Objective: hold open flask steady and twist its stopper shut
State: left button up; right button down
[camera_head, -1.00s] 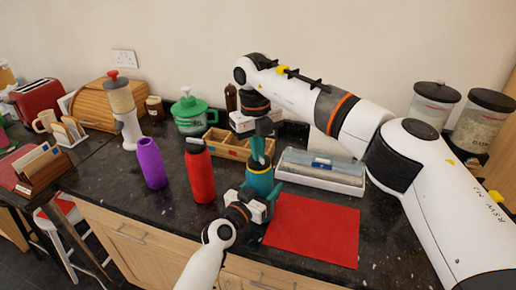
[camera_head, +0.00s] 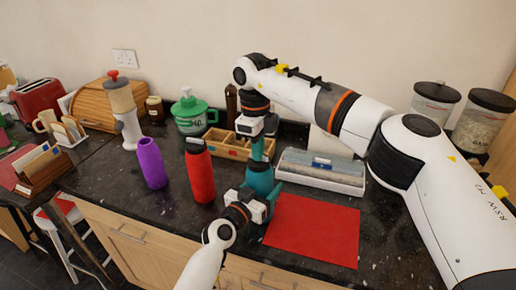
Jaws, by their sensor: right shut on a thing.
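The flask (camera_head: 262,179) is teal and stands upright on the dark counter, behind the left edge of the red mat. My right gripper (camera_head: 259,158) points straight down over it and is shut on its stopper at the top. The stopper is mostly hidden by the fingers, so I cannot tell how far it is seated. My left gripper (camera_head: 264,193) reaches in low from the front, at the flask's lower body. Its fingers are partly hidden against the similarly coloured flask, and their opening is unclear.
A red bottle (camera_head: 200,174) and a purple bottle (camera_head: 151,163) stand to the left. The red mat (camera_head: 313,230) is bare.

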pick_arm(q)
jog(key=shift+f, duration=0.1)
pick_arm(e)
jog(key=shift+d, duration=0.1)
jog(key=c, duration=1.5)
grip_release()
jog(key=shift+c, duration=0.2)
notch_tip(320, 180, up, 12)
jog(key=shift+a, duration=0.35)
jog(key=shift+w, duration=0.1)
pick_arm(q)
jog(key=o, duration=1.3)
